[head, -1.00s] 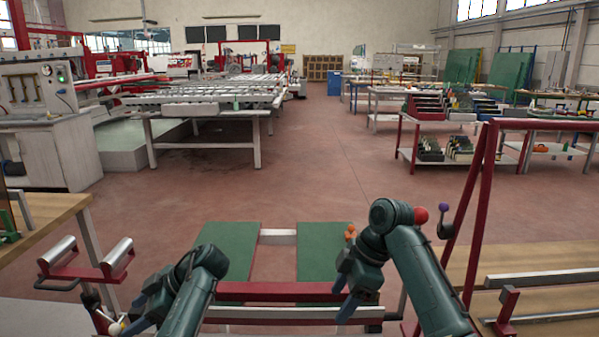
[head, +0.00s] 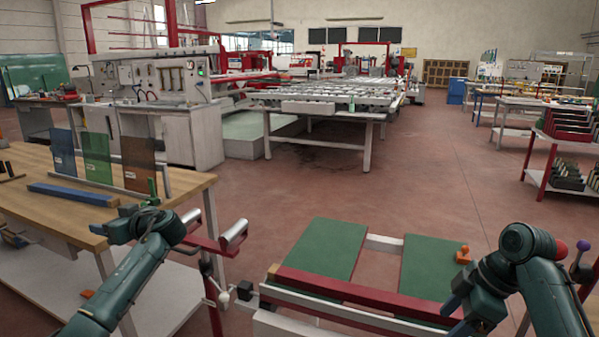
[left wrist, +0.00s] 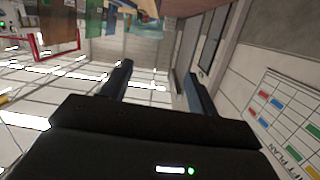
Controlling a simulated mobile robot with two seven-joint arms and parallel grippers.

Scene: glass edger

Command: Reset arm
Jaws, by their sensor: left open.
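My left gripper (head: 101,231) is at the lower left of the head view, beside the wooden table's right part, with its wrist bent to the left. In the left wrist view its two dark fingers (left wrist: 156,80) stand apart with nothing between them, so it is open and empty. My right gripper (head: 459,307) is at the lower right of the head view, over the front of the red and white frame. It is partly hidden by its own arm, and its fingers are too small to read.
A wooden table (head: 40,165) with coloured glass samples (head: 96,158) stands at the left. A red roller stand (head: 215,243) is right of my left arm. Green panels (head: 330,247) lie in front of me. The floor (head: 440,180) beyond is clear.

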